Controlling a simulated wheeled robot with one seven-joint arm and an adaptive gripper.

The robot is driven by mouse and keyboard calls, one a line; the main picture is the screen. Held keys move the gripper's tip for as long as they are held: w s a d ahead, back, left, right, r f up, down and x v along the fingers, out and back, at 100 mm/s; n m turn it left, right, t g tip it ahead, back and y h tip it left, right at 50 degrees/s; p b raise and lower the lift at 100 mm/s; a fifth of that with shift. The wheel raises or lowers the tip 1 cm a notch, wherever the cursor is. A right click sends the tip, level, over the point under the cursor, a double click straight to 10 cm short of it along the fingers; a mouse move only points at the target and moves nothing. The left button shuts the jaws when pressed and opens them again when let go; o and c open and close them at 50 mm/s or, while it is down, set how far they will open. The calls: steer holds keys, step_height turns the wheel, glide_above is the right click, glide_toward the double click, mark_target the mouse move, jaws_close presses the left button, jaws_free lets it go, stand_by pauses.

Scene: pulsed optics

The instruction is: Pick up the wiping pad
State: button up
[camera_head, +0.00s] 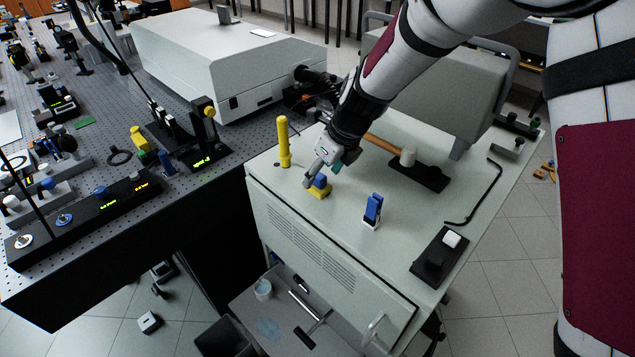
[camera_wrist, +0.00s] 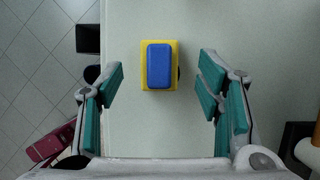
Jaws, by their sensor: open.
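The wiping pad (camera_head: 319,188) has a blue top on a yellow base and lies on the pale green top of the cabinet (camera_head: 345,235). In the wrist view the pad (camera_wrist: 159,66) sits upper centre, with its yellow rim showing around the blue part. My gripper (camera_head: 315,178) is right at the pad in the head view and partly hides it. In the wrist view my gripper (camera_wrist: 160,95) is open, with teal-padded fingers to the left and right of the pad.
A yellow cylinder (camera_head: 284,142) stands left of the pad, and a blue-and-white item (camera_head: 372,211) stands to its right. A wooden-handled mallet (camera_head: 407,157) lies behind.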

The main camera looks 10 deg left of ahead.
mark_target(319, 175)
steer(key=x, duration=0.3)
steer(key=shift+a+f, duration=0.1)
steer(key=c, duration=1.2)
steer(key=shift+r, duration=0.95)
steer(key=shift+s+r, duration=0.35)
steer(key=shift+r, duration=0.55)
steer(key=s+d, duration=0.2)
steer(key=s, duration=0.2)
steer(key=s+d+r, duration=0.1)
steer(key=s+d, duration=0.1)
steer(key=s, duration=0.3)
steer(key=s+d, duration=0.3)
steer(key=s, duration=0.1)
steer(key=shift+s+r+b, duration=0.15)
steer(key=shift+s+b, duration=0.15)
